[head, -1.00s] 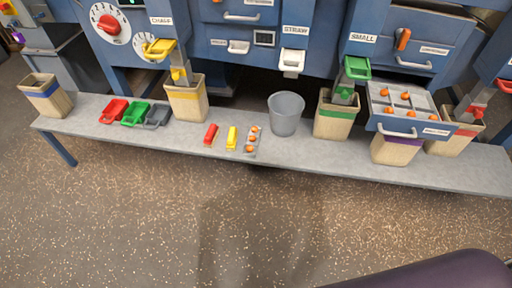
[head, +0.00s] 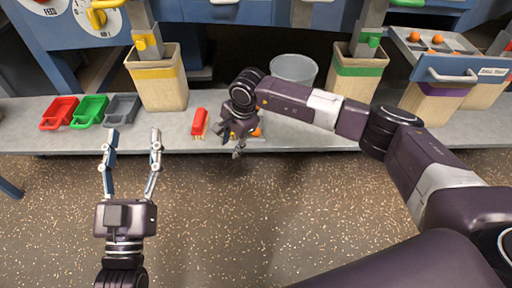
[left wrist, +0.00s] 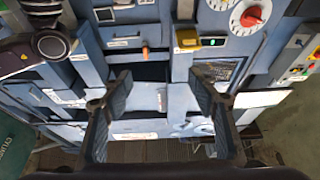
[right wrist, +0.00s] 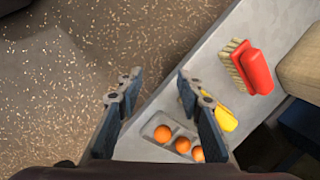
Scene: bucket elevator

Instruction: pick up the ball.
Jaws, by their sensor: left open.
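Several orange balls are in view. In the right wrist view, one ball (right wrist: 163,134), another ball (right wrist: 183,145) and a third ball (right wrist: 198,154) sit in a row in a small grey tray (right wrist: 150,126) on the bench. In the head view my right gripper (head: 236,146) is over the bench's front edge and hides most of that tray; one orange ball (head: 256,132) shows beside it. Its fingers are apart and empty in the right wrist view (right wrist: 157,82), beyond the tray. My left gripper (head: 132,135) is open and empty in front of the bench.
A red brush (head: 199,124) lies left of my right gripper; a yellow one (right wrist: 226,118) is by the tray. A grey bucket (head: 294,69) stands behind my right arm. More balls lie in an open drawer (head: 467,75). Red, green and grey scoops (head: 122,110) are at left.

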